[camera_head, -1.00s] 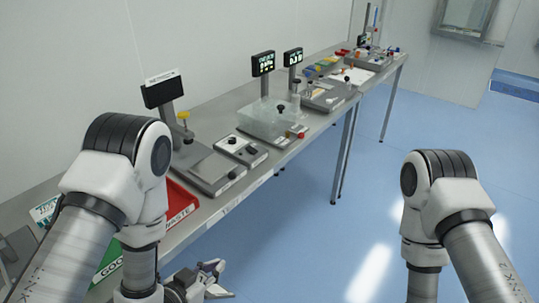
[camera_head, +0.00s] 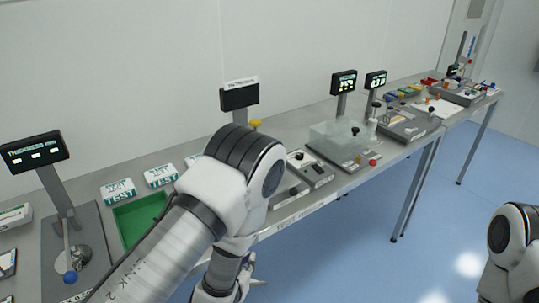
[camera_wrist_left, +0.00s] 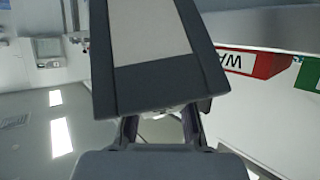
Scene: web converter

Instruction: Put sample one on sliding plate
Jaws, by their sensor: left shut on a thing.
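My left gripper (camera_head: 250,270) hangs low in front of the table edge in the head view, mostly hidden behind my own left arm. In the left wrist view its fingers (camera_wrist_left: 160,114) are shut on a dark grey slab with a pale panel (camera_wrist_left: 150,35), which fills the top middle. I cannot tell whether this slab is sample one. The sliding plate is not clearly identifiable; my left arm covers much of the station under the blank black display (camera_head: 240,96). My right arm shows at the right edge, with its gripper out of view.
A green tray (camera_head: 137,222) and white TEST boxes (camera_head: 118,191) sit left of my arm. A thickness gauge (camera_head: 70,215) stands far left. A red tray (camera_wrist_left: 262,63) shows in the left wrist view. A clear-covered instrument (camera_head: 338,143) stands rightward. The blue floor (camera_head: 370,235) is open.

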